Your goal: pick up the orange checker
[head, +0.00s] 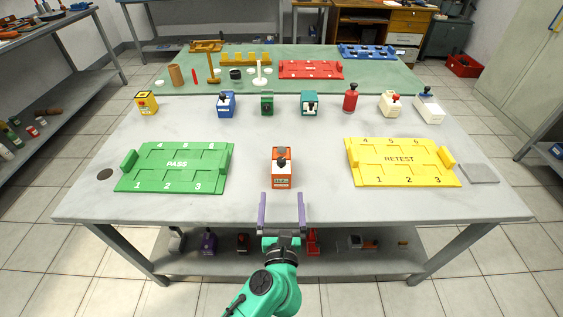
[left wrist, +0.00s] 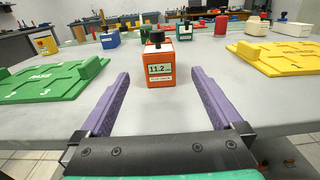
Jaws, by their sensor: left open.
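The orange checker (head: 282,168) is a small orange box with a black knob on top, upright on the white table between the green and yellow trays. In the left wrist view it (left wrist: 160,68) stands straight ahead, with a display reading 11.2. My left gripper (head: 283,197), with purple fingers, is open and empty at the table's front edge, in front of the checker and apart from it. In the left wrist view the open fingers (left wrist: 160,82) flank the checker's position, with bare table between. My right gripper is not in view.
A green PASS tray (head: 176,184) lies left and a yellow RETEST tray (head: 400,181) right. Behind stand several other devices, including a blue one (head: 226,104), a green one (head: 267,103) and a red one (head: 351,98). The table around the orange checker is clear.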

